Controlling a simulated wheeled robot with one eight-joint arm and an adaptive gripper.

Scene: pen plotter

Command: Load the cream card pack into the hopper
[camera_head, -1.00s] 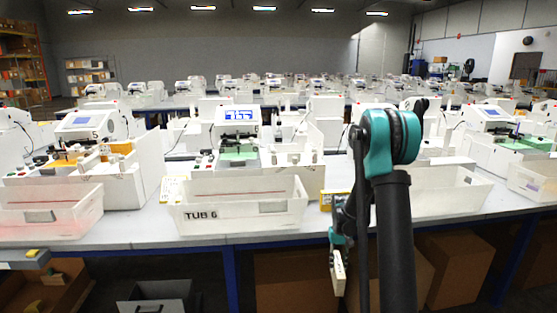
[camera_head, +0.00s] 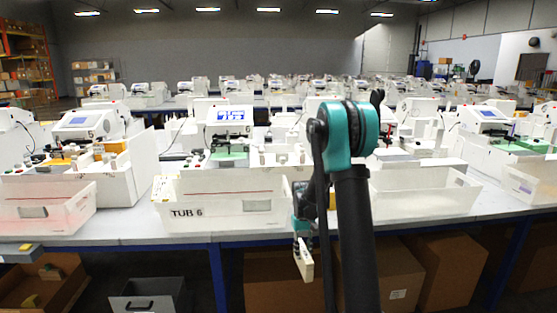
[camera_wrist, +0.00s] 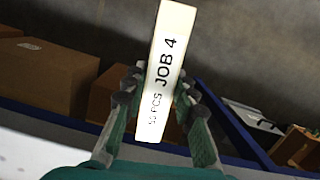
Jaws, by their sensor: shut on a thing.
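My gripper (camera_wrist: 160,100) is shut on a cream card pack (camera_wrist: 168,62) marked "JOB 4" in the wrist view. In the head view the pack (camera_head: 303,260) hangs below my gripper (camera_head: 301,232), in front of the table's front edge. Behind the tub marked "TUB 6" (camera_head: 186,213) stands a white plotter machine (camera_head: 229,115) with a lit screen and a green bed. I cannot tell which part of it is the hopper.
Another white tub (camera_head: 40,212) stands at the left and one (camera_head: 420,190) at the right, along the table's front. Cardboard boxes (camera_head: 446,268) and a grey bin (camera_head: 150,300) sit under the table. More machines fill the tables behind.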

